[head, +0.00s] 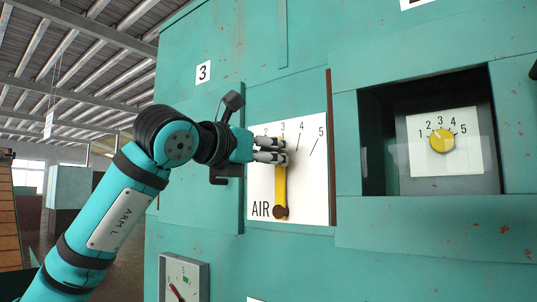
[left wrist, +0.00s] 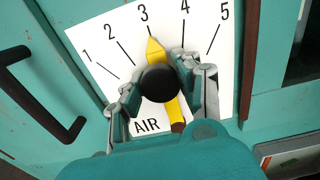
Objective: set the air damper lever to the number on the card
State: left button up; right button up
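The air damper lever is a yellow bar (head: 281,188) on a white scale plate (head: 318,195) marked 1 to 5 and AIR. Its pivot is at the bottom. In the left wrist view the yellow tip (left wrist: 154,48) points close to the 3. A round black knob (left wrist: 160,83) stands out from the lever. My left gripper (head: 286,150) is at the lever's upper part, its fingers on both sides of the knob and seemingly closed against it. A small white card (head: 203,72) reading 3 is at the upper left. My right gripper is not in view.
A recess at the right holds a yellow dial (head: 442,140) on a white plate numbered 1 to 5. A gauge box (head: 183,278) is below the scale plate. A dark handle (left wrist: 72,128) lies left of the plate in the left wrist view.

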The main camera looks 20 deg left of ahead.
pick_arm(q)
grip_shut()
jog(key=shift+s+d+f+m+b, duration=0.15)
jog(key=shift+s+d+m+b, duration=0.1)
jog(key=shift+d+m, duration=0.35)
jog(key=shift+s+d+f+m+b, duration=0.1)
jog(key=shift+s+d+m+b, duration=0.1)
jog(key=shift+d+m, duration=0.55)
jog(key=shift+m, duration=0.15)
jog(key=o, duration=0.7)
grip_release()
jog(key=shift+s, duration=0.1)
jog(key=shift+o, duration=0.2)
jog(key=shift+a, duration=0.1)
jog(key=v, duration=1.2)
